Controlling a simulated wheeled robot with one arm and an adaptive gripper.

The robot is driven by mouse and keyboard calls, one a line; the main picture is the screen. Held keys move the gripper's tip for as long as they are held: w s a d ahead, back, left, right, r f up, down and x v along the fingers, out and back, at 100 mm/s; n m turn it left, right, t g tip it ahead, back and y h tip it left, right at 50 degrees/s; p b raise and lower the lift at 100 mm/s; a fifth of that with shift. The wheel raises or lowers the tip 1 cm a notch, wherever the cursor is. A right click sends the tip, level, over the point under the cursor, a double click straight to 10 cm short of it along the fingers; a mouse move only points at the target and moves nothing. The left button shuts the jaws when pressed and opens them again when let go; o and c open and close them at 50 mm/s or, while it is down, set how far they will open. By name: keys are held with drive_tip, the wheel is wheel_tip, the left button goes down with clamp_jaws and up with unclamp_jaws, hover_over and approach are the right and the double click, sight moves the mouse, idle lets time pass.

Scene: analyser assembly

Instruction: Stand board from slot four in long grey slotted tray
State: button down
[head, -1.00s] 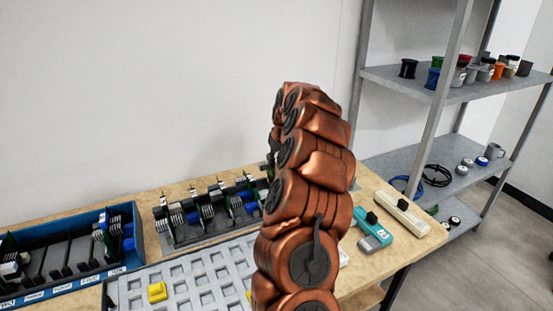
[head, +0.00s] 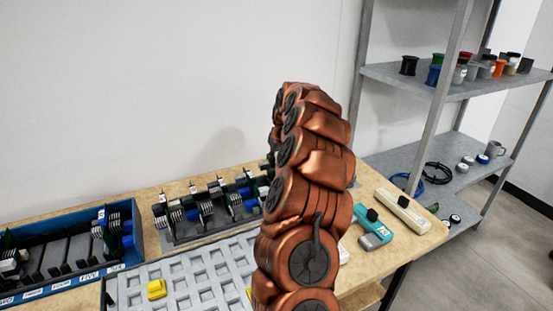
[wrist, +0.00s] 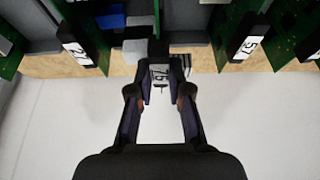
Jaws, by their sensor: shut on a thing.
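In the wrist view my gripper (wrist: 160,93) is shut on a board's dark end piece (wrist: 158,48), which has a white label reading about 76. The rest of this board is mostly hidden beyond it. Green boards labelled 27 (wrist: 78,52) and 51 (wrist: 246,48) stand to its left and right, apart from my fingers. In the head view the long grey slotted tray (head: 178,241) lies along the back of the bench, holding several boards. My arm covers its right end and my gripper. I cannot tell whether the held board is seated in a slot.
A blue box (head: 135,225) with labelled slots and several boards stands at the left. A pale pocketed tray (head: 190,290) with a yellow piece (head: 156,289) is in front. A teal device (head: 374,228) and cream device (head: 404,212) lie right. A wall rises behind the bench.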

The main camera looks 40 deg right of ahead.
drive_tip(key=shift+f+b, duration=0.75)
drive_tip(key=shift+f, duration=0.7)
idle(1.3)
drive_tip(key=c, duration=0.9)
unclamp_jaws()
drive_tip(key=shift+r, duration=1.6)
idle(0.7)
drive_tip(key=shift+r, duration=0.4)
idle(0.4)
drive_tip(key=shift+r+p, duration=0.8)
drive_tip(key=shift+r, duration=2.65)
